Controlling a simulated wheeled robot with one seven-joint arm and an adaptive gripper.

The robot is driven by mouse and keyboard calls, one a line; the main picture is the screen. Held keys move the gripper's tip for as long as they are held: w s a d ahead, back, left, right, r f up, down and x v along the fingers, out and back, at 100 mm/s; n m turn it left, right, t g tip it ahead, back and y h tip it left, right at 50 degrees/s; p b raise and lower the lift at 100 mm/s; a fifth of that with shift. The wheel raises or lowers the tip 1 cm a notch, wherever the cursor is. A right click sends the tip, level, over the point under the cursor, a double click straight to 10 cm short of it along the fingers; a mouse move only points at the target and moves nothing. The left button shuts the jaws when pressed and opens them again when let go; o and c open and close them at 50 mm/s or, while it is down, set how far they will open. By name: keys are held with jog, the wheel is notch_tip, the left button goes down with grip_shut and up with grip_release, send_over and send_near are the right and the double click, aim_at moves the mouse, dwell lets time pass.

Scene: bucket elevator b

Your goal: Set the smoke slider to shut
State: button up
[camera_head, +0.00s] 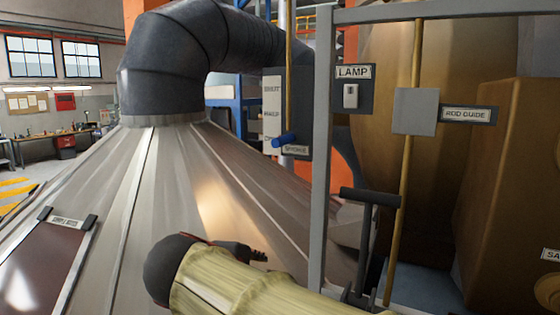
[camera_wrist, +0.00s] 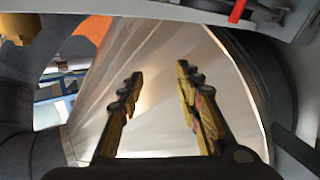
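The smoke slider panel (camera_head: 299,100) is a dark upright plate in the head view, with a pale label strip (camera_head: 272,100) on its left and a SMOKE label at its foot. Its blue handle (camera_head: 284,140) sits low on the panel, beside the lowest label. The top label seems to read SHUT; the lower ones are hard to read. My gripper (camera_head: 250,252) is below and left of the handle, apart from it, partly hidden by my arm. In the wrist view my gripper (camera_wrist: 160,88) is open with nothing between its fingers. I cannot make out the blue handle there.
A grey post (camera_head: 321,150) stands just right of the panel. Beyond it are a LAMP switch (camera_head: 351,95), a rod guide block (camera_head: 415,111) and a dark T-handle (camera_head: 370,197). The sloping metal hood (camera_head: 190,180) fills the left, under a thick dark duct (camera_head: 165,60).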

jog(key=w+a+r+n+t+h+p, duration=0.1)
jog(key=w+r+t, duration=0.1)
jog(key=r, duration=0.4)
jog(key=w+a+r+n+t+h, duration=0.1)
jog(key=w+a+r, duration=0.1)
jog(key=r, duration=0.5)
jog(key=t+h, duration=0.2)
send_near(280, 142)
jog(key=w+f, duration=0.5)
jog(key=w, duration=0.1)
jog(key=shift+n+h, duration=0.6)
jog(key=shift+h, duration=0.1)
jog(key=r, duration=0.1)
jog(key=s+r, duration=0.1)
jog(key=d+r, duration=0.1)
jog(key=shift+s+r, duration=0.25)
jog(key=shift+r, duration=0.15)
jog(key=shift+w+d, duration=0.2)
jog(key=shift+w, duration=0.15)
jog(key=p+x, duration=0.1)
jog(key=x, duration=0.6)
jog(key=shift+p, duration=0.3)
jog(key=shift+c, duration=1.2)
grip_shut()
